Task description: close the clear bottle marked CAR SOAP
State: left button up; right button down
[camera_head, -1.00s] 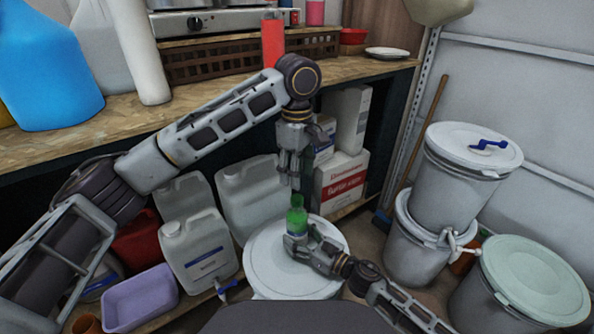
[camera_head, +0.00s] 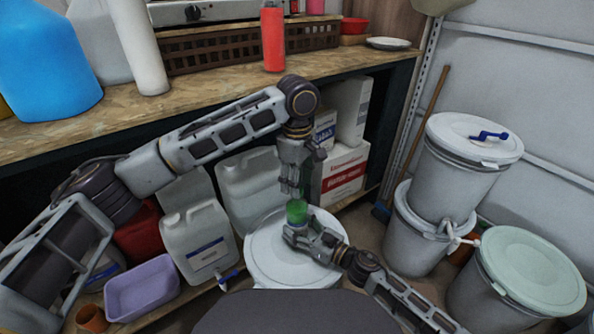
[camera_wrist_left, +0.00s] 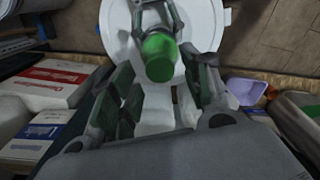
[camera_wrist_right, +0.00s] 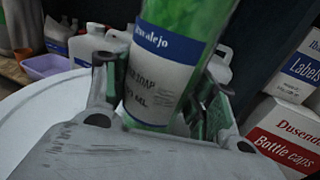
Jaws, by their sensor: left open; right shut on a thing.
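The CAR SOAP bottle (camera_wrist_right: 165,60) is clear, with green liquid and a white and blue label. It stands upright or nearly so over a white drum lid (camera_head: 265,262). My right gripper (camera_head: 292,236) is shut around its body from the side. My left gripper (camera_head: 292,192) points down just above the bottle, open. Its fingers lie either side of the cap in the left wrist view, with contact unclear.
White jugs (camera_head: 197,240) and a lilac tub (camera_head: 142,288) stand at left. Cartons (camera_head: 343,175) sit on the shelf behind. Stacked white buckets (camera_head: 468,150) and a green-lidded drum (camera_head: 530,270) stand at right. The bench (camera_head: 200,95) overhangs behind my left arm.

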pick_arm(q)
jog(key=shift+f, duration=1)
grip_shut()
